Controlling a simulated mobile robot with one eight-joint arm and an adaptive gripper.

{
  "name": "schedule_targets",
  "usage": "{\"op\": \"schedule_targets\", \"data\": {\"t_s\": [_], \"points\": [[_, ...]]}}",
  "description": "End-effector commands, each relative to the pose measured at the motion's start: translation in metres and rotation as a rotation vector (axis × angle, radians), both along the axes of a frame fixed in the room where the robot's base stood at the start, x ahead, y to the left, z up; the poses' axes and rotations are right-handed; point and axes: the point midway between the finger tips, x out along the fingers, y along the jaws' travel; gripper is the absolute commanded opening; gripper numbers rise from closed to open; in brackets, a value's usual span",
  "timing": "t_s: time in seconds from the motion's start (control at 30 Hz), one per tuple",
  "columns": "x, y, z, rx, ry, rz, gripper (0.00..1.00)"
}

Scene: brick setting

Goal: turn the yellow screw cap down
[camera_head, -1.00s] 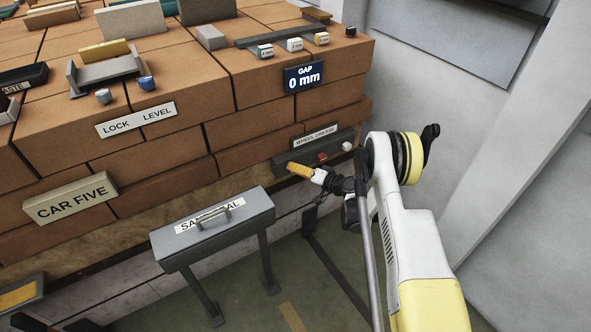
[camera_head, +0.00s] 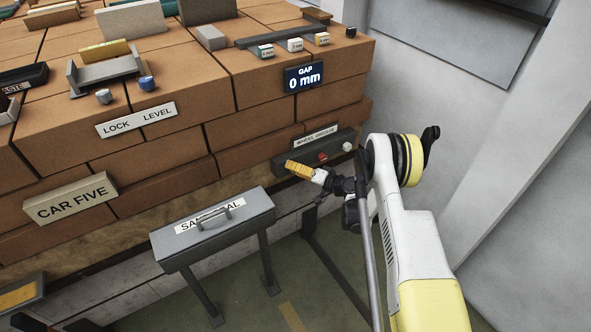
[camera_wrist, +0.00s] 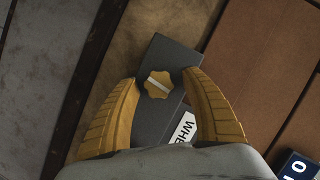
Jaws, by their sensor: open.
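The yellow screw cap (camera_wrist: 158,84) is a lobed knob with a pale bar across it, set on a dark grey box (camera_wrist: 160,53) in the wrist view. My gripper (camera_wrist: 163,80) is open, its two yellow ribbed fingers on either side of the cap. I cannot tell whether they touch it. In the head view my gripper (camera_head: 290,164) is at the left end of the dark box (camera_head: 337,154), and the cap is hidden behind it. A red knob (camera_head: 323,157) and a white knob (camera_head: 347,146) sit further right on the box.
A "WHEEL GREASE" label (camera_head: 316,136) is above the box on the brick stack (camera_head: 240,143). A grey case (camera_head: 213,229) on legs stands left of my arm. A "GAP 0 mm" display (camera_head: 304,78) is higher on the bricks. Open floor lies below.

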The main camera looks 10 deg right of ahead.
Motion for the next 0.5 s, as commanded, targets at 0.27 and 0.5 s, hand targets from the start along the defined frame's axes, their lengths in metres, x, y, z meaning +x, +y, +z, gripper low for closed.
{"op": "schedule_targets", "data": {"t_s": [0.27,0.5], "points": [[0.000,0.000,0.033,0.000,0.000,0.000,0.55],[0.000,0.001,0.080,0.000,0.000,0.001,0.55]]}}
